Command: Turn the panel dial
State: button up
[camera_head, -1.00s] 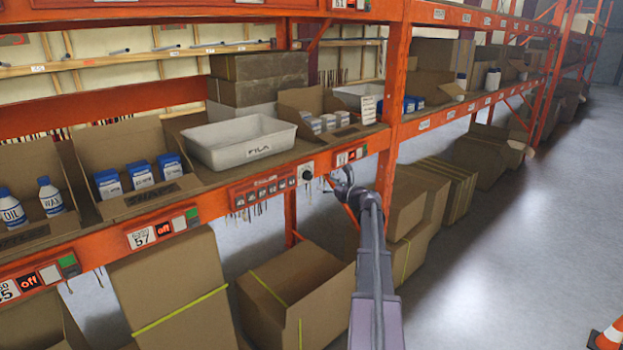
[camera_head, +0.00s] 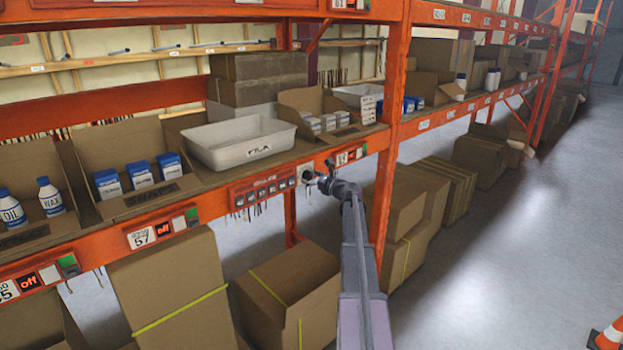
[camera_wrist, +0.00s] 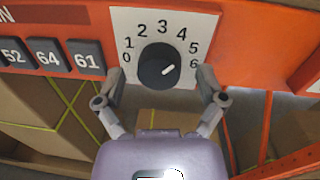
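The panel dial (camera_wrist: 157,62) is a round dark knob on a white plate numbered 0 to 6. Its short white mark sits on the right of its face, toward the 5 and 6 side; the exact number is unclear. My gripper (camera_wrist: 161,76) is open, with one finger at the left and one at the right of the knob, both apart from it. In the head view the dial (camera_head: 307,174) is on the orange shelf beam, and my gripper (camera_head: 323,182) is right beside it, partly hiding the plate.
A row of dark number buttons (camera_wrist: 48,57) is left of the dial. A white FILA bin (camera_head: 240,143) stands on the shelf above. An orange upright (camera_head: 388,150) is to the right.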

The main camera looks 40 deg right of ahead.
jog(key=c, duration=1.1)
jog(key=shift+n, duration=0.9)
jog(key=o, duration=1.2)
jog(key=shift+s, duration=0.1)
jog(key=s, duration=0.4)
jog(key=s+d, duration=0.1)
jog(key=s, duration=0.2)
jog(key=s+d, duration=0.1)
jog(key=s, duration=0.3)
jog(key=shift+s, duration=0.3)
